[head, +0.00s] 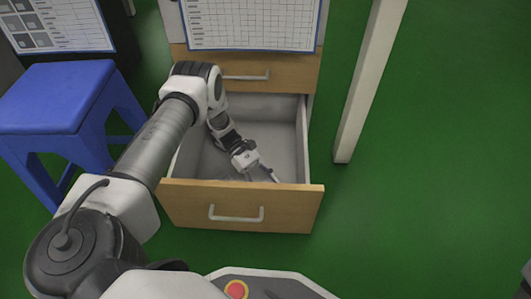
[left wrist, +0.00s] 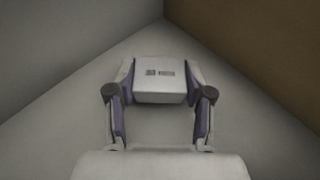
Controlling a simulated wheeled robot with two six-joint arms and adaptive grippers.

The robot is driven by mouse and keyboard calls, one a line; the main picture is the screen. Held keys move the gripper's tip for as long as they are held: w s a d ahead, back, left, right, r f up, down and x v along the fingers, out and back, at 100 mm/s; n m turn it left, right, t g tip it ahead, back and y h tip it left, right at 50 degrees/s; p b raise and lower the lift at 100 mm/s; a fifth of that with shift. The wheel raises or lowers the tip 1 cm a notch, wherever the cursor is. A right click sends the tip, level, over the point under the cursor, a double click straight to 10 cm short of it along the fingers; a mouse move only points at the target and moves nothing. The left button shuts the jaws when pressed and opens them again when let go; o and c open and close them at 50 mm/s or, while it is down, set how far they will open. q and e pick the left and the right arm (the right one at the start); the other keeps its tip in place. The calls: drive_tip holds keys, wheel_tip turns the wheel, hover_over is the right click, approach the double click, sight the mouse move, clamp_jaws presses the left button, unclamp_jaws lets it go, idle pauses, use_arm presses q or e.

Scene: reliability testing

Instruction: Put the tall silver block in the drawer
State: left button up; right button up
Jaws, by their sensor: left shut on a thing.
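The open drawer (head: 240,207) has a wooden front with a silver handle and a grey inside. My left arm reaches down into it, and my left gripper (head: 266,172) is inside, near the front right part. In the left wrist view my left gripper (left wrist: 160,100) is shut on the silver block (left wrist: 160,80), whose pale end carries small dark printed marks. The drawer's floor and walls surround it there. I cannot tell whether the block touches the floor. In the head view the block is mostly hidden. My right gripper is not in view.
A closed drawer (head: 285,73) is above the open one, with a printed sheet (head: 250,22) over it. A blue stool (head: 55,95) stands at the left. A pale post (head: 368,80) rises to the right.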

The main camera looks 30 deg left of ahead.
use_arm(q)
drive_tip(key=shift+f, duration=0.15)
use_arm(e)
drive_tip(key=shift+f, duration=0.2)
use_arm(q)
drive_tip(key=o, duration=1.3)
drive_tip(key=shift+c, duration=0.2)
drive_tip(key=shift+a+r+p, duration=0.25)
drive_tip(key=shift+r+p, duration=0.8)
drive_tip(key=shift+p, duration=0.1)
drive_tip(key=v, duration=0.3)
drive_tip(key=p+v, duration=0.1)
drive_tip(key=v, duration=0.2)
drive_tip(key=shift+w+a+f, duration=0.1)
drive_tip(key=shift+w+a, duration=0.1)
drive_tip(key=shift+a, duration=0.25)
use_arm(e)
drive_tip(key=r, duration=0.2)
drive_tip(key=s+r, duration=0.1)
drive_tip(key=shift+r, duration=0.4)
